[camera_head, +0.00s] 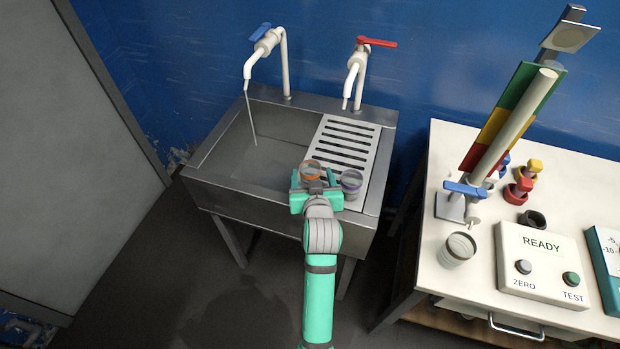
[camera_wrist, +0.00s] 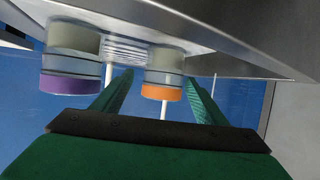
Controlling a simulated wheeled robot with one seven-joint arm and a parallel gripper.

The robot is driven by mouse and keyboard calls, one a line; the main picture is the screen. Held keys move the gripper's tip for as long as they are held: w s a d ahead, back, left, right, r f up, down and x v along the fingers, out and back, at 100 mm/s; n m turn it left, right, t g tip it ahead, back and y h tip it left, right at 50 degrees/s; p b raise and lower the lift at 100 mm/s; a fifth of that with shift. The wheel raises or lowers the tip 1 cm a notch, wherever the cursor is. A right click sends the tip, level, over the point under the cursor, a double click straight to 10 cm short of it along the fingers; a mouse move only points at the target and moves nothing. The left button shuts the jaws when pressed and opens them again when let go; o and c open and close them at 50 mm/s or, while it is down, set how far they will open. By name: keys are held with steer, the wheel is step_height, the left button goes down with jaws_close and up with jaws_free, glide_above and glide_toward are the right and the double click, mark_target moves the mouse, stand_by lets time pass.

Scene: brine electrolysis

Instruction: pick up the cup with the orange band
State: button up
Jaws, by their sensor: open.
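The cup with the orange band (camera_head: 311,168) stands on the drainboard side of the sink, near its front edge. It also shows in the wrist view (camera_wrist: 162,92), where the picture looks upside down. My gripper (camera_head: 315,181) is open just in front of this cup. In the wrist view my gripper's two green fingers (camera_wrist: 158,76) appear on either side of the orange-banded cup, with gaps to it. I cannot tell how far the fingers reach past it. A cup with a purple band (camera_head: 351,183) stands close to the right; it also shows in the wrist view (camera_wrist: 70,62).
The slotted drainboard (camera_head: 364,133) has free room behind the cups. A blue-handled tap (camera_head: 267,43) runs a thin stream into the sink basin (camera_head: 235,165). A red-handled tap (camera_head: 358,68) stands behind the drainboard. At right, a white table (camera_head: 445,160) holds another cup (camera_head: 458,250) and a READY box (camera_head: 542,262).

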mark_target(310, 167)
steer(key=shift+a+r+x, duration=0.1)
steer(key=shift+r+x, duration=0.05)
steer(key=shift+x, duration=1.3)
steer(key=shift+a+r+x, duration=0.1)
steer(key=shift+x, duration=1.35)
steer(key=c, duration=1.3)
